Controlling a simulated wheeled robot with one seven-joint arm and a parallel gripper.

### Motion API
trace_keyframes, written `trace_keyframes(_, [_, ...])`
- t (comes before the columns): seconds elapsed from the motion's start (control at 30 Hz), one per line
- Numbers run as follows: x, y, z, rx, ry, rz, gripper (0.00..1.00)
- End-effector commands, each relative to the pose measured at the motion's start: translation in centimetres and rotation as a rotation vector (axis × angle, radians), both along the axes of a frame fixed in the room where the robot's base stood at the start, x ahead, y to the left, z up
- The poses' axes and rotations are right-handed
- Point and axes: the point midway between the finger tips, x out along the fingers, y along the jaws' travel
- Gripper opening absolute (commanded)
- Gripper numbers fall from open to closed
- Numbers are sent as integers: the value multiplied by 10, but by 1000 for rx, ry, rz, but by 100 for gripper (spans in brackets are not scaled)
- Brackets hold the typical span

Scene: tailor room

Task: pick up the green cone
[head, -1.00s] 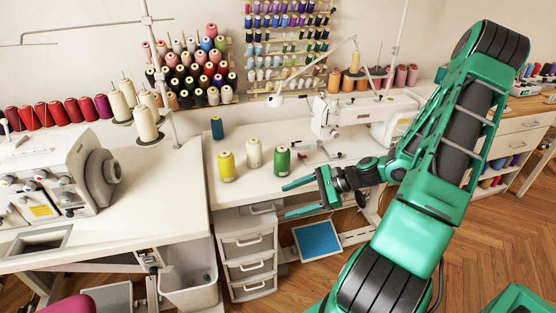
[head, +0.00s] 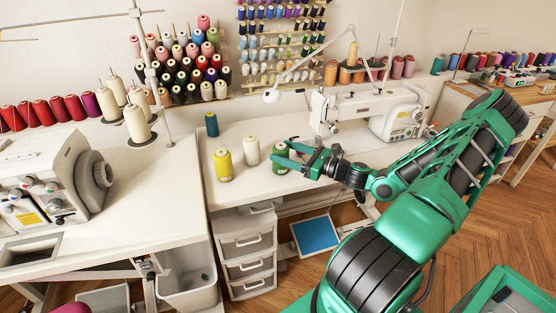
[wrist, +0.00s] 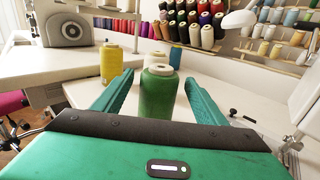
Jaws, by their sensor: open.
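The green cone (wrist: 158,95) is a spool of green thread standing upright on the white sewing table. In the wrist view it stands between the two open green fingers of my gripper (wrist: 160,98). In the head view the green cone (head: 280,156) is partly hidden behind my gripper (head: 288,156), whose fingers reach around it. No grip on the cone shows.
A yellow cone (head: 223,165) and a cream cone (head: 251,151) stand just left of the green one, with a teal cone (head: 212,124) behind. A white sewing machine (head: 365,108) stands to the right. A lamp (head: 272,95) hangs over the table's back.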

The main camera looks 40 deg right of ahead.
Motion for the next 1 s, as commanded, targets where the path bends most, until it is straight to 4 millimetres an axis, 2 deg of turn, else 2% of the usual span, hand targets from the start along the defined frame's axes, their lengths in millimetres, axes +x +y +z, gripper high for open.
trace_keyframes(0.27, [13, 6, -1, 0, 0, 0, 66])
trace_keyframes(0.6, [50, 26, -1, -1, 0, -2, 66])
trace_keyframes(0.83, [52, 26, -1, -1, 0, -3, 66])
trace_keyframes(0.87, [52, 26, -1, -1, 0, -3, 61])
trace_keyframes(1.0, [52, 26, -1, -1, 0, -2, 28])
